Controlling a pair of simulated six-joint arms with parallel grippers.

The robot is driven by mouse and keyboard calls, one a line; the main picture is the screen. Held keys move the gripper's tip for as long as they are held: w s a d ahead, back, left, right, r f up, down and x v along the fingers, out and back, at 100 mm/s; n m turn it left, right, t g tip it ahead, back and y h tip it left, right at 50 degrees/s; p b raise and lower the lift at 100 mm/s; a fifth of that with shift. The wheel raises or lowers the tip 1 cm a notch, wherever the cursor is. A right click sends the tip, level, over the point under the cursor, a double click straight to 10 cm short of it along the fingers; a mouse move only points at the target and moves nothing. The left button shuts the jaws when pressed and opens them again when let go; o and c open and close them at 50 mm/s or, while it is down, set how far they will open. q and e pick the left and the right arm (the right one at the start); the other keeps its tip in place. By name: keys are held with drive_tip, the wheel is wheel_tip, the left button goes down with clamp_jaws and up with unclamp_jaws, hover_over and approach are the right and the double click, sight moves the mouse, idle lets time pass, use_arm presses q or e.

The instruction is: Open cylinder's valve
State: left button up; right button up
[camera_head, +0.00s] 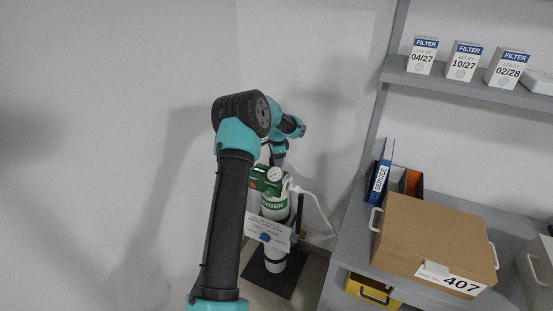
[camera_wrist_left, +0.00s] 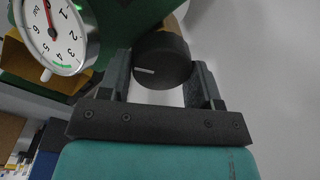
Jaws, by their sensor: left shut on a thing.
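The oxygen cylinder (camera_head: 275,210) stands upright in the head view, white with a green top and a round gauge (camera_head: 274,174). In the left wrist view the gauge (camera_wrist_left: 57,35) is close by at the upper left, its red needle pointing up near the low end of the scale. A round black valve knob (camera_wrist_left: 162,64) with a white line on its face is between the fingers of my left gripper (camera_wrist_left: 160,78). The gripper is shut on the knob. In the head view my left arm hides part of the cylinder. My right gripper is in neither view.
A paper tag (camera_head: 268,231) hangs on the cylinder, and a white hose (camera_head: 316,205) runs right. A grey shelf unit (camera_head: 345,262) at right holds a cardboard box (camera_head: 435,240) marked 407, binders (camera_head: 381,173) and filter boxes (camera_head: 463,61). Bare wall lies left.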

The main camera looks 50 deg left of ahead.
use_arm(q)
drive_tip(key=o, duration=0.9)
drive_tip(key=shift+r, duration=0.1)
drive_tip(key=r, duration=1.1)
drive_tip(key=d+r, duration=0.1)
drive_tip(key=r, duration=0.5)
drive_tip(key=shift+s+r, duration=0.1)
drive_tip(key=shift+s, duration=0.2)
drive_tip(key=shift+d, duration=0.1)
